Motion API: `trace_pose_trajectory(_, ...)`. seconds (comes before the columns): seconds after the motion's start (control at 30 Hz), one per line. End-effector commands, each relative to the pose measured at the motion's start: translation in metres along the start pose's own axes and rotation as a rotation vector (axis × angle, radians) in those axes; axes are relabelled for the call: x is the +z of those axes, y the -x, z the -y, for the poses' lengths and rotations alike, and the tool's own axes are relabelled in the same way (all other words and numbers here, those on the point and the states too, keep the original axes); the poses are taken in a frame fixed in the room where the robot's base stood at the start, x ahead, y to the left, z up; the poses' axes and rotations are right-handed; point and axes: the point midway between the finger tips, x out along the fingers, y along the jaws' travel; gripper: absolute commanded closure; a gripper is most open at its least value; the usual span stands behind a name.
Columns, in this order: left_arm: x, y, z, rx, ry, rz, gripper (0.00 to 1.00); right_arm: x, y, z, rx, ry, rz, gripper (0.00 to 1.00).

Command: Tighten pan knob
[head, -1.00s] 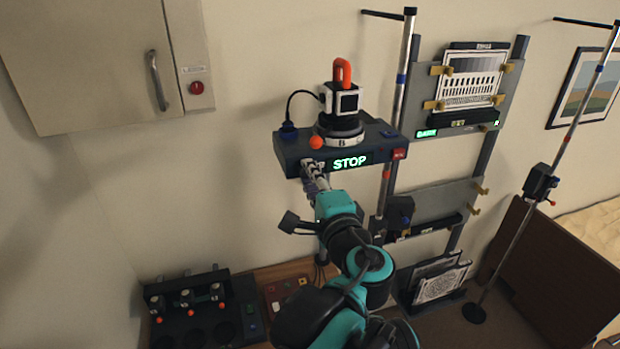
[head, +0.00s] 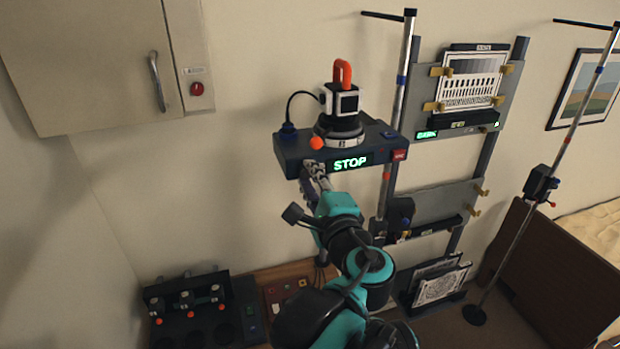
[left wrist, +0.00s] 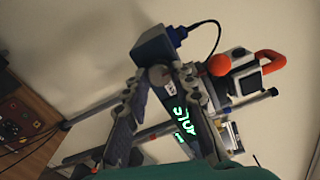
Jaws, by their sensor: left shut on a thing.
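An orange ball knob (head: 316,143) sits at the front left of the round base (head: 338,130) under a white-and-black camera head. It also shows in the left wrist view (left wrist: 220,65), just right of the fingers. The base stands on a dark box (head: 293,157) with a lit STOP sign. My left gripper (head: 313,167) is at the box's front, below the orange knob. In the left wrist view the left gripper (left wrist: 172,76) has its fingertips apart, against or just before the box. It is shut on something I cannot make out. My right gripper is not in view.
A metal pole (head: 403,70) stands right of the box, with a rack (head: 462,190) of panels beyond. A second pole (head: 590,90) is farther right. A cable (head: 290,100) loops at the box's left. A dark unit with orange-tipped fittings (head: 190,300) stands lower left.

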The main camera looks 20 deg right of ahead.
Motion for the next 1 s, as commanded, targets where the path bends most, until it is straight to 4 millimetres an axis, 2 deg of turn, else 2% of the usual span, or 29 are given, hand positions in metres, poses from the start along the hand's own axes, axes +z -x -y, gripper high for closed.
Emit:
trace_pose_trajectory(0.03,0.0,0.0,-0.001,0.002,0.001,-0.001,0.67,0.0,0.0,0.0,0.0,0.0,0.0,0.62)
trace_pose_trajectory(0.1,0.0,0.0,-0.001,0.002,0.001,-0.001,0.54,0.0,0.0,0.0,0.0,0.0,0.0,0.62)
trace_pose_trajectory(0.47,-0.001,0.005,0.0,0.0,0.001,-0.002,0.54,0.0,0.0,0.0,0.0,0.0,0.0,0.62)
trace_pose_trajectory(0.57,-0.001,0.018,0.0,0.0,0.001,-0.004,0.54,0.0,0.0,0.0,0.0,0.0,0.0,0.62)
trace_pose_trajectory(0.8,-0.002,0.07,0.0,-0.001,0.001,-0.006,0.54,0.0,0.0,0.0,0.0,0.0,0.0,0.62)
trace_pose_trajectory(1.0,-0.002,0.105,0.0,0.0,0.001,-0.005,0.54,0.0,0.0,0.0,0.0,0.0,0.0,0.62)
